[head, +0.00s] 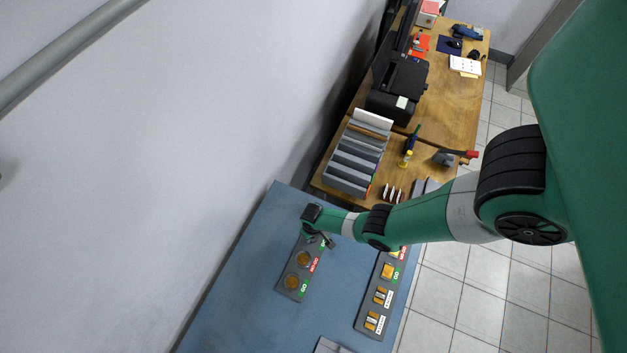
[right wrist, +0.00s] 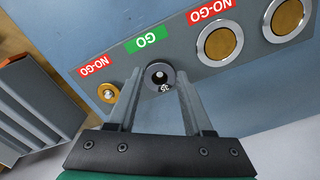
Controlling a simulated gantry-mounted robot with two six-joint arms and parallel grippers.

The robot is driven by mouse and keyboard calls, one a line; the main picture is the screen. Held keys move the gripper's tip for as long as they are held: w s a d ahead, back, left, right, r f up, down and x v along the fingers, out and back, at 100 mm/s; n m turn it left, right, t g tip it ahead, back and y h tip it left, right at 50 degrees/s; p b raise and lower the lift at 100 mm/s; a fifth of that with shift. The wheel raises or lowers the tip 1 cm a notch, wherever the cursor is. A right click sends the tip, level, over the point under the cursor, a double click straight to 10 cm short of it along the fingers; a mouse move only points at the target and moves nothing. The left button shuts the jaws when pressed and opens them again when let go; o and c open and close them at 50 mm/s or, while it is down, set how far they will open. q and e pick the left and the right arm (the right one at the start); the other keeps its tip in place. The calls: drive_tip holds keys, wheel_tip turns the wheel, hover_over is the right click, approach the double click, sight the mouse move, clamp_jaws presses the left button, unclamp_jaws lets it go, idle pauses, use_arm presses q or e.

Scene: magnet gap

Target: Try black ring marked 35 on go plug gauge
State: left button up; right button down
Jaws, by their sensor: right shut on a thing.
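A black ring (right wrist: 151,82) marked 35 is between the fingers of my right gripper (right wrist: 158,98) in the right wrist view. The gripper is shut on the ring. The ring lies over the spot beside the green GO label (right wrist: 150,39), where the go plug gauge stands. A small pale spot shows in the ring's dark hole; I cannot tell whether the ring is around the plug or just above it. In the head view my right gripper (head: 329,241) is over the far end of the grey gauge block (head: 283,292), and the ring cannot be made out. My left gripper is out of view.
A small brass NO-GO piece (right wrist: 107,93) is close to the left finger. Two larger brass rounds (right wrist: 220,41) sit to the right. A second grey block (head: 362,322) stands on the blue table (head: 240,270). A slotted grey rack (head: 352,160) stands on the wooden bench beyond.

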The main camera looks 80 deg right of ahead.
drive_tip(key=shift+f, duration=0.2)
idle(0.3)
drive_tip(key=shift+c, duration=1.1)
unclamp_jaws()
drive_tip(key=c, duration=0.5)
drive_tip(key=shift+c, duration=0.2)
wheel_tip(320, 180, up, 5)
drive_tip(key=p, duration=0.4)
drive_tip(key=shift+f, duration=0.15)
drive_tip(key=shift+f, duration=0.1)
drive_tip(key=o, duration=0.6)
drive_tip(key=shift+c, duration=0.2)
